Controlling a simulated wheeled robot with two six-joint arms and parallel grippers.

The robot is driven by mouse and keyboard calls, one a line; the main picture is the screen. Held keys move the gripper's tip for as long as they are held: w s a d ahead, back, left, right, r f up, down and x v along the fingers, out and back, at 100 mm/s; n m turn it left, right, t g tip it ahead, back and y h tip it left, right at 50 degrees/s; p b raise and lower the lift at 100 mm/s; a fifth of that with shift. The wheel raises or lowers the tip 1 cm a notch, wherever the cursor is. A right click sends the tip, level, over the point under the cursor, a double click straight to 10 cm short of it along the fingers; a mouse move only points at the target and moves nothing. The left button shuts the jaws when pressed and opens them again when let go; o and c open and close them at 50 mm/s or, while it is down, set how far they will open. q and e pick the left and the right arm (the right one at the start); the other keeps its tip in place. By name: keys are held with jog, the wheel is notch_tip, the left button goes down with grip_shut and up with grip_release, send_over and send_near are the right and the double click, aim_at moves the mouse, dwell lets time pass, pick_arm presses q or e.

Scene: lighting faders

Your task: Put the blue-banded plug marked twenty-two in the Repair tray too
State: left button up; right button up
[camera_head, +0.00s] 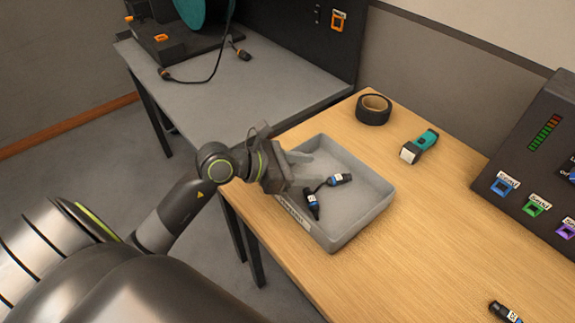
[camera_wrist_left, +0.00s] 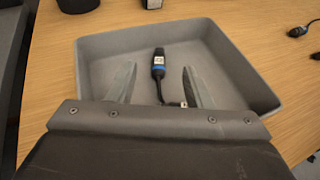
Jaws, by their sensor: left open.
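A grey tray (camera_head: 372,212) stands on the wooden table with a label on its front wall that is too small to read. My left gripper (camera_head: 300,163) is open and empty over the tray's left side. In the left wrist view, a blue-banded plug (camera_wrist_left: 158,66) shows between the open fingers, apart from both. Another black plug with a white label (camera_head: 506,312) lies on the table at the bottom right; its number is not legible. My right gripper is not in view.
A tape roll (camera_head: 374,109) and a teal-and-black device (camera_head: 420,146) lie behind the tray. A dark panel (camera_head: 535,150) with coloured labelled sockets stands at the right. A grey bench (camera_head: 250,85) stands at the back left. The table right of the tray is mostly clear.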

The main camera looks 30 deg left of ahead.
pick_arm(q)
jog(key=shift+v, duration=2.35)
